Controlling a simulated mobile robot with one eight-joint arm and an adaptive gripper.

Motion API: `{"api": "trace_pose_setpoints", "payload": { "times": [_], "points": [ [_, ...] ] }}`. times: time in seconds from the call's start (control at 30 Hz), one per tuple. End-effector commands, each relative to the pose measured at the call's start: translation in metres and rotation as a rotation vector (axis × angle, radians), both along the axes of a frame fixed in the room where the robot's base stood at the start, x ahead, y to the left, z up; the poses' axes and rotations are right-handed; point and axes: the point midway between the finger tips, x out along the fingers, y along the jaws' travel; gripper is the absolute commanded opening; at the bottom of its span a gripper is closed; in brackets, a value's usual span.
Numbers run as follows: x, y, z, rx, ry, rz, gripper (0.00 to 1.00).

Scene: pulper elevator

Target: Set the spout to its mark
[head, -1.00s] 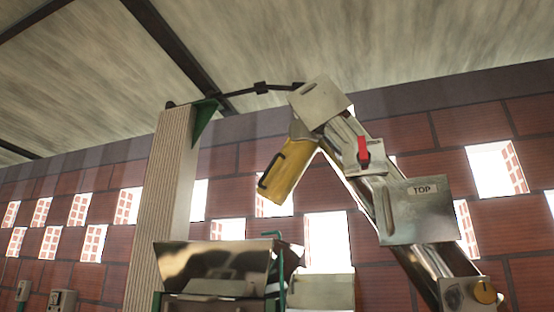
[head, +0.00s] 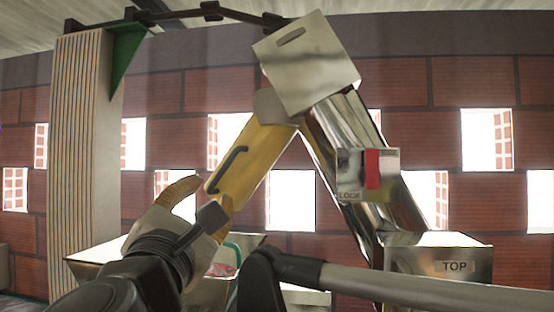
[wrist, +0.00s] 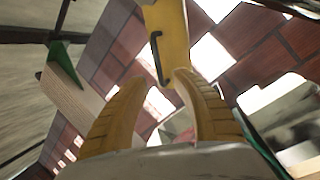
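The spout (head: 258,150) is a yellow chute hanging down and to the left from the metal head of the elevator (head: 306,62). A dark bar handle (head: 226,168) runs along its face. My gripper (head: 210,196) is just below and left of the spout's lower end. In the wrist view, the gripper (wrist: 162,78) has its two tan fingers spread. The handle (wrist: 155,55) shows beyond the fingertips, its lower end between them in the picture. I cannot tell whether they touch. The fingers hold nothing. I cannot make out a mark for the spout.
A red lever (head: 372,168) sits on a plate labelled LOCK on the slanted metal tube. A metal box labelled TOP (head: 440,262) is lower right. A ribbed pillar (head: 78,160) stands left, with a green bracket (head: 124,52). My arm crosses the lower foreground.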

Motion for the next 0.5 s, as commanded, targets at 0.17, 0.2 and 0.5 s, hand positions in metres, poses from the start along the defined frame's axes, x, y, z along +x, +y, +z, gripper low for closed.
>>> {"api": "trace_pose_setpoints", "payload": {
  "times": [0.17, 0.2, 0.5],
  "points": [
    [0.015, 0.004, 0.01, -0.01, -0.011, 0.0, 0.32],
    [0.023, 0.003, 0.013, -0.01, -0.01, 0.0, 0.32],
    [0.078, 0.005, 0.031, -0.008, -0.008, 0.0, 0.32]
  ]
}}
